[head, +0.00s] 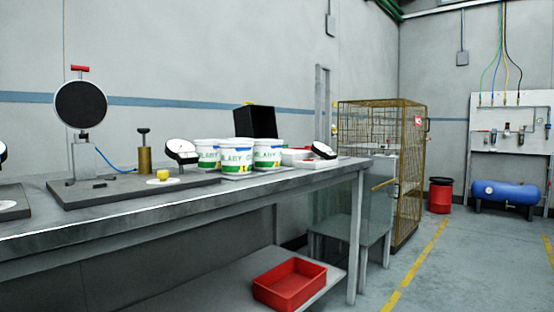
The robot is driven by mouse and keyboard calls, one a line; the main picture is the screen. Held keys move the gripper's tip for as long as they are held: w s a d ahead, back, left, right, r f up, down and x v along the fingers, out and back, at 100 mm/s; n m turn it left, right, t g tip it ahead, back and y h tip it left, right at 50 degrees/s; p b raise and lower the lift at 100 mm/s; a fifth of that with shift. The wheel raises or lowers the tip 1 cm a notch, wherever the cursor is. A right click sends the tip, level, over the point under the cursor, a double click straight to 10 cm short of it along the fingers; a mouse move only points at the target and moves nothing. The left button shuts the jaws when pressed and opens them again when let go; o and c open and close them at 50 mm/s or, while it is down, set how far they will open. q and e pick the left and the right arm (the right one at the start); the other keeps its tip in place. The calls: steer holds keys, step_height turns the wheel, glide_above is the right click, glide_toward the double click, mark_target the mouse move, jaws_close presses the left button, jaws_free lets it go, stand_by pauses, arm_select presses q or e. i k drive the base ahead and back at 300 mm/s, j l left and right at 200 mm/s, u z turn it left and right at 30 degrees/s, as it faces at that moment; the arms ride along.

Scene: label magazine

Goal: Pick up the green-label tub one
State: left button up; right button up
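Three white tubs with green labels stand close together on the workbench (300,181), right of the middle of its top. The left tub (206,154) is partly covered by the middle tub (237,158). The right tub (268,155) stands beside the middle one. The lettering on the labels is only partly readable. Neither of my grippers is in view.
A dial device (180,152) and a brass weight (145,160) stand left of the tubs. A black box (256,121) is behind them, and white trays (295,156) are to the right. A red bin (289,285) sits on the lower shelf.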

mark_target(237, 156)
steer(key=i+l+z, duration=0.3)
steer(key=i, duration=0.2)
steer(key=i+l+z, duration=0.2)
steer(key=i+z, duration=0.15)
steer(key=i, duration=0.2)
steer(key=i+z, duration=0.3)
steer(key=i, duration=0.25)
steer(key=i+u, duration=0.3)
steer(key=i+l+u, duration=0.25)
steer(key=i, duration=0.2)
steer(key=i+l+u, duration=0.45)
steer(key=u, duration=0.3)
steer(key=i+l+u, duration=0.25)
steer(key=u, duration=0.2)
steer(key=i+l+u, duration=0.15)
steer(key=l+u, duration=0.15)
steer(key=u, duration=0.2)
steer(key=i+l+u, duration=0.1)
steer(key=l+u, duration=0.6)
steer(key=u, duration=0.2)
steer(key=l+u, duration=0.45)
steer(key=l, duration=0.2)
